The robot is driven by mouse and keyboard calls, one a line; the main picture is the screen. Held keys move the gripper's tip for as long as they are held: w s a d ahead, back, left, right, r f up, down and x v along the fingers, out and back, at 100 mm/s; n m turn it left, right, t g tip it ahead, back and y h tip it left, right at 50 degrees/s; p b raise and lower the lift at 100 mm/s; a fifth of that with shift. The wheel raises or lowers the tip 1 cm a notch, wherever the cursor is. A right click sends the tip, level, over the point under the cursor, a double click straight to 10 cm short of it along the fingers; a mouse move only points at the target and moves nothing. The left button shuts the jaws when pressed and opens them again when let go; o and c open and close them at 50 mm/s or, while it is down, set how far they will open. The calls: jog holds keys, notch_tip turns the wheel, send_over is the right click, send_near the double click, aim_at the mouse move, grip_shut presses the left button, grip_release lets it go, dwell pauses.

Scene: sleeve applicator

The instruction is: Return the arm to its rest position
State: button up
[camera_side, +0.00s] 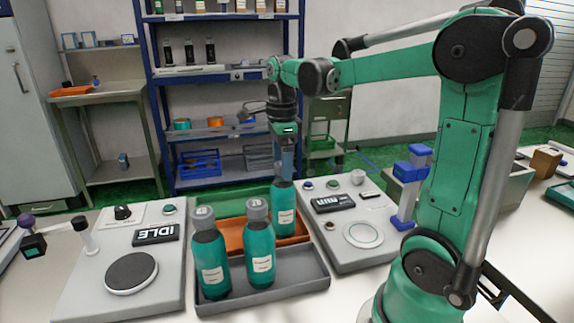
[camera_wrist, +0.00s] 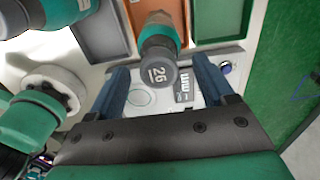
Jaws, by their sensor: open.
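My gripper (camera_side: 285,170) points down over a teal bottle (camera_side: 284,207) that stands upright in the orange tray (camera_side: 236,238). In the wrist view my gripper (camera_wrist: 161,68) has its two dark fingers wide apart. The bottle's grey cap (camera_wrist: 158,73), marked 26, shows between them with a gap on each side. I cannot tell the exact height of the fingertips against the cap. The jaws hold nothing. My arm reaches from the right across the table, with its forearm level.
Two teal bottles, a left one (camera_side: 211,262) and a right one (camera_side: 260,252), stand in a grey tray (camera_side: 300,288). A blue-ended post (camera_side: 410,172) stands near my arm. Shelves (camera_side: 225,72) are behind.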

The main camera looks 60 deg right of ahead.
jog(key=shift+f, duration=0.9)
notch_tip(320, 180, up, 20)
jog(key=s+d+r, duration=0.1)
jog(key=s+d, duration=0.1)
jog(key=s, duration=0.6)
jog(key=s+d+r, duration=0.2)
jog(key=s+d, duration=0.1)
jog(key=s, duration=0.6)
notch_tip(320, 180, down, 6)
jog(key=shift+w, duration=0.45)
